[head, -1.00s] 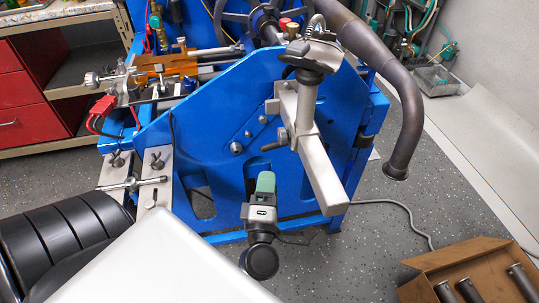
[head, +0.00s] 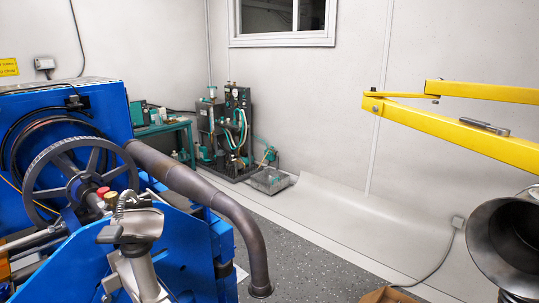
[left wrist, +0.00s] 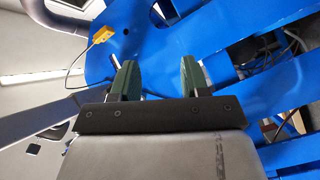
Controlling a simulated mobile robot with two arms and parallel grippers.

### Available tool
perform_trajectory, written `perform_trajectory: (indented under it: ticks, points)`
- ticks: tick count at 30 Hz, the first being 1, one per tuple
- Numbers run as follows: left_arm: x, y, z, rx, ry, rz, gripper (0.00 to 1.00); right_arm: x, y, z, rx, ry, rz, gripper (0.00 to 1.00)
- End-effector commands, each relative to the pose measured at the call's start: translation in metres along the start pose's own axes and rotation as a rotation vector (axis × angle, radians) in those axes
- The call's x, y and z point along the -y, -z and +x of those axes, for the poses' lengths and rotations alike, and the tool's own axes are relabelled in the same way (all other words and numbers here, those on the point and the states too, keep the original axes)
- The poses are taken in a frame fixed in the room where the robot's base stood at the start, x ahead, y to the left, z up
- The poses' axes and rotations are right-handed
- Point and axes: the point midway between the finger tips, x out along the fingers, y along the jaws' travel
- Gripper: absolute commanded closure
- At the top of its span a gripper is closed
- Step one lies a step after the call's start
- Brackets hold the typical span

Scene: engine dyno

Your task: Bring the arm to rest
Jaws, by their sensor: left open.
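My left gripper (left wrist: 157,80) shows in the left wrist view, with two green fingers standing apart and nothing between them. A blue steel plate of the engine stand (left wrist: 215,45) lies beyond the fingers. No contact between fingers and plate can be made out. My right gripper is in neither view.
A brown exhaust pipe (head: 215,198) curves down beside the stand. A yellow boom (head: 460,130) reaches in from the right above a metal funnel (head: 508,245). A pump unit (head: 232,135) stands by the back wall. Grey floor (head: 310,262) is clear between.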

Motion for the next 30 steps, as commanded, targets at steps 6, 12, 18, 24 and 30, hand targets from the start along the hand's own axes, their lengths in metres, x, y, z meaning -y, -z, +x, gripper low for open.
perform_trajectory:
  ticks: [6, 12, 18, 24, 30]
  points:
    - [0.125, -0.087, -0.063, 0.519, 0.209, 0.495, 0.55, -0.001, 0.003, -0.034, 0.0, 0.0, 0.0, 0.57]
    - [0.234, -0.1, -0.166, 0.983, 0.369, 0.875, 0.55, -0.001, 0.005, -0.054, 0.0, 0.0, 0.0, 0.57]
    - [0.297, -0.071, -0.253, 1.323, 0.475, 1.113, 0.55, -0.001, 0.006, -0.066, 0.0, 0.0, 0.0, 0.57]
    - [0.316, -0.054, -0.285, 1.451, 0.51, 1.192, 0.55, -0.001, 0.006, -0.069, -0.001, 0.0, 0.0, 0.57]
    - [0.318, -0.054, -0.286, 1.455, 0.512, 1.194, 0.55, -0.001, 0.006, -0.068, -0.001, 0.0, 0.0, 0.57]
